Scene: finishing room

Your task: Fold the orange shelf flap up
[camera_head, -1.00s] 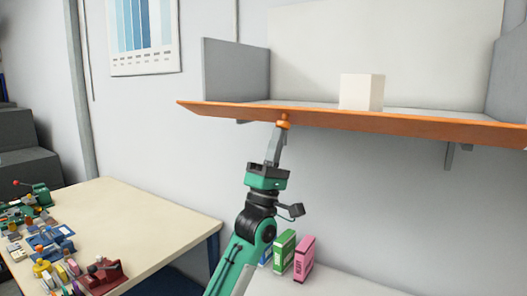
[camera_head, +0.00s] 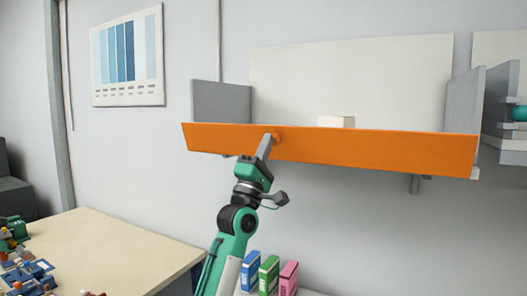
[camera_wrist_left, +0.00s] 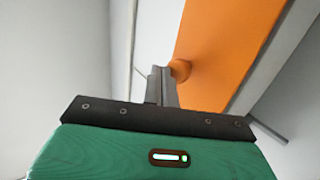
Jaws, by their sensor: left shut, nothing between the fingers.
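The orange shelf flap (camera_head: 350,150) runs along the front edge of the wall shelf in the head view. Its broad face is turned toward me, and it hides the lower part of a white block (camera_head: 336,121) behind it. An orange knob (camera_head: 277,139) sticks out of the flap left of its middle. My left gripper (camera_head: 268,142) is shut and empty, with its tips at the knob; I cannot tell whether they touch. In the left wrist view the flap (camera_wrist_left: 215,50) is above the fingers, and the knob (camera_wrist_left: 181,69) is beside the tips. My right gripper is not seen.
Grey side panels (camera_head: 222,102) stand at both ends of the shelf. Blue, green and pink boxes (camera_head: 269,275) stand below it. A cream table (camera_head: 120,250) with small items is at lower left. Another shelf with items (camera_head: 512,130) is at far right.

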